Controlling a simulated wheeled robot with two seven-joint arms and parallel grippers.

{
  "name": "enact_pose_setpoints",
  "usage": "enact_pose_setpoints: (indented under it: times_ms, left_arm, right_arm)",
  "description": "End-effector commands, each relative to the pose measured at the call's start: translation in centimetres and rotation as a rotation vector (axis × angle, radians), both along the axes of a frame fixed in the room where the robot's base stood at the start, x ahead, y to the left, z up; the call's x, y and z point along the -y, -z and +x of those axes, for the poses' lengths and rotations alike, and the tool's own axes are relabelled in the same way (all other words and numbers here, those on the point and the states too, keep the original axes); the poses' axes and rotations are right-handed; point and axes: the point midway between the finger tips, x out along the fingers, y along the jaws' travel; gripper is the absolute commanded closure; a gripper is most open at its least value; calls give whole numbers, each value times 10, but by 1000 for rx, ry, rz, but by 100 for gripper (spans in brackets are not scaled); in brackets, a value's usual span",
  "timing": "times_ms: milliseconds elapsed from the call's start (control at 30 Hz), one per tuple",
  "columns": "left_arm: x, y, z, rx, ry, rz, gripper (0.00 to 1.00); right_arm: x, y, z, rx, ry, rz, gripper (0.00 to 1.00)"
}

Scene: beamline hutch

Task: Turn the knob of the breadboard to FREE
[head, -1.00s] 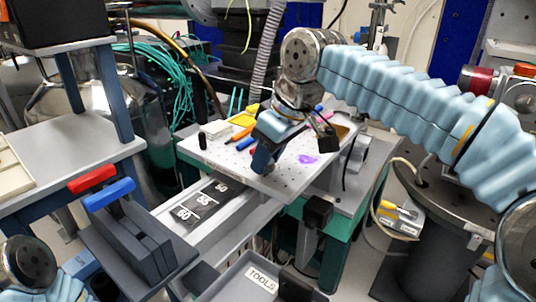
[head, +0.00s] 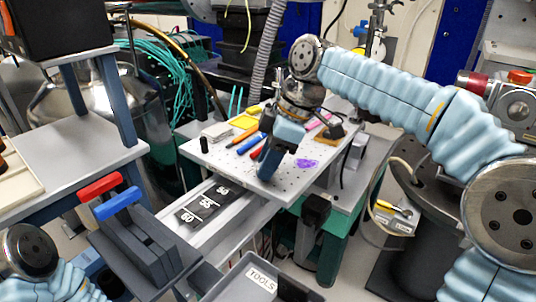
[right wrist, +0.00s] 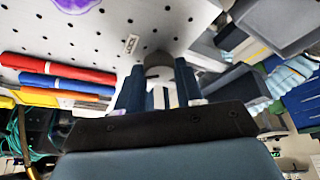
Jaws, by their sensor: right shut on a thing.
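The breadboard (head: 225,167) is a white perforated plate in the middle of the head view, and its holed surface (right wrist: 110,22) fills the upper left of the right wrist view. The grey round knob (right wrist: 158,62) is at the breadboard, between the fingers of my right gripper (right wrist: 160,88). My right gripper (head: 266,172) is shut on it at the plate's front part and hides it in the head view. A small label (right wrist: 130,44) sits beside the knob; its lettering is too small to read surely.
Red and blue markers (head: 251,144), a yellow pad (head: 245,118), a black cylinder (head: 204,145) and a purple patch (head: 306,163) are on the breadboard. A rail with number plates (head: 205,204) and a TOOLS bin (head: 235,278) lie in front. A side table (head: 60,160) stands left.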

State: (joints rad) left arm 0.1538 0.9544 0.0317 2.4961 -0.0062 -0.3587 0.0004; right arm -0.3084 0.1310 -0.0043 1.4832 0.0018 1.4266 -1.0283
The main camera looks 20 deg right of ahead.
Motion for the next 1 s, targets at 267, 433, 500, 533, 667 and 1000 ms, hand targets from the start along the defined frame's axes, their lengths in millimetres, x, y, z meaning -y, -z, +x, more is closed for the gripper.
enact_pose_setpoints:
  times_ms: [267,433,500,533,667,1000]
  left_arm:
    - [0,-2,0,0,1,0,57]
    - [0,-2,0,0,0,0,57]
    - [0,-2,0,-1,0,0,57]
    - [0,-2,0,-1,0,0,57]
    - [0,-2,0,-1,0,0,57]
    - [0,-2,0,-1,0,0,57]
  right_arm:
    - [1,0,3,2,-259,1,94]
    - [0,0,4,3,-422,2,94]
    - [0,0,4,2,-487,1,94]
    - [0,0,4,1,-515,1,94]
    - [0,0,5,3,-628,2,94]
    - [-1,-1,6,3,-845,1,94]
